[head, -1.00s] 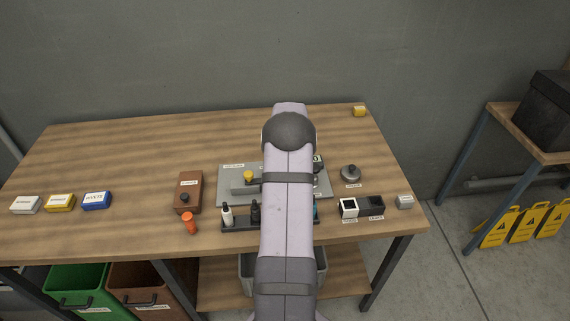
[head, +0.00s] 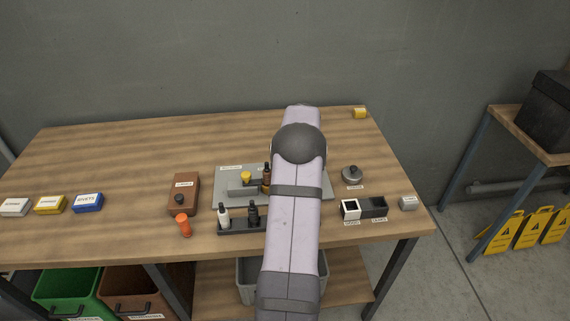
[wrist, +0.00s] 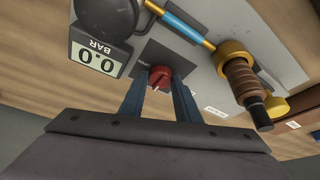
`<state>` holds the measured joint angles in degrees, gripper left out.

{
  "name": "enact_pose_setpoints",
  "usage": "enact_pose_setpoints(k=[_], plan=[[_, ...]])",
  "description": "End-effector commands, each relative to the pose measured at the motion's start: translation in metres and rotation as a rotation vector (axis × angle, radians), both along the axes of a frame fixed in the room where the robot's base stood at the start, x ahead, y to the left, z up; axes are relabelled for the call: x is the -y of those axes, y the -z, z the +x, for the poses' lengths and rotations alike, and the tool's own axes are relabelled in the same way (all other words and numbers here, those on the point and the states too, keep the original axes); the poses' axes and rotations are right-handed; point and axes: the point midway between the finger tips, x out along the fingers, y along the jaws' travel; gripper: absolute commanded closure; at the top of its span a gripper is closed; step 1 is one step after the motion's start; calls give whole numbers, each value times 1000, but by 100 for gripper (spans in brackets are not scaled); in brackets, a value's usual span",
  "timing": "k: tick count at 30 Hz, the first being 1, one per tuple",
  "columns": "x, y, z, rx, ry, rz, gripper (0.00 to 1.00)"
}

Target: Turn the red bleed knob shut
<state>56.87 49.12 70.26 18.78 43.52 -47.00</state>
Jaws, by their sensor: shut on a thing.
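The red bleed knob (wrist: 160,78) shows in the wrist view, on a dark square patch of the grey plate (wrist: 208,75). A small white mark shows on its face. My gripper (wrist: 159,92) has its two blue fingers on either side of the knob and is shut on it. A gauge (wrist: 97,58) reading 0.0 BAR is close by to the left. In the head view the grey plate (head: 228,172) lies on the workbench. My arm hides the knob, the gauge and my gripper there.
A blue pipe (wrist: 182,26) and a brass fitting with a brown ribbed handle (wrist: 240,80) stand near my fingers. In the head view a bottle rack (head: 240,229) is in front of the plate, with a brown box (head: 184,190) left. The bench's back left is clear.

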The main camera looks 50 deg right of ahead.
Motion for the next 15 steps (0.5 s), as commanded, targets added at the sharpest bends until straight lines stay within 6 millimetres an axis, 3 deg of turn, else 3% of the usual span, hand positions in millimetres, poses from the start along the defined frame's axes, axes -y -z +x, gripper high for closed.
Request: enact_pose_setpoints(k=[4,5,7,15], plan=[[0,-1,0,1,-1,-2,93],[0,-1,0,0,-1,-2,68],[0,-1,0,0,0,-2,52],[0,0,0,0,0,-1,52]])
